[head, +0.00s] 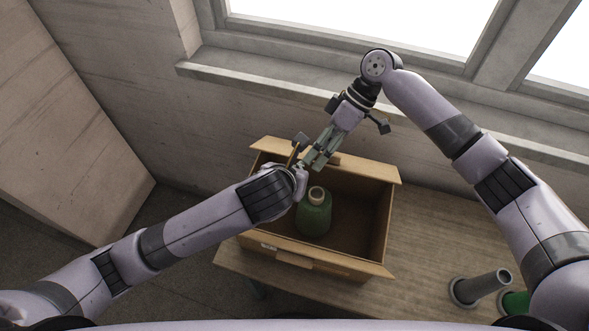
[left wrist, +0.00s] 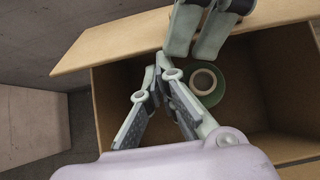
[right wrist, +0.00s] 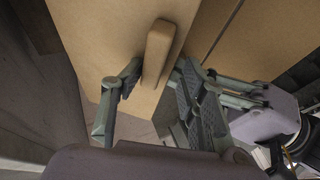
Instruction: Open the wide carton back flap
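The brown carton (head: 388,225) stands on the wooden table with its top open and a green yarn cone (head: 314,215) inside. Its wide back flap (head: 375,175) is raised along the window side and leans outward; it also shows in the left wrist view (left wrist: 100,48). My right gripper (head: 318,160) is at this flap. In the right wrist view its open fingers (right wrist: 158,85) lie either side of the flap's tab (right wrist: 157,52); I cannot tell whether they touch it. My left gripper (left wrist: 157,70) is over the carton's back left part, fingertips together, holding nothing visible.
The front flap (head: 345,263) with its tab sticks out towards me. A grey tube (head: 482,287) and a green item (head: 515,301) are at the table's right. A wall and window sill (head: 260,85) are close behind the carton. My two grippers are very close together.

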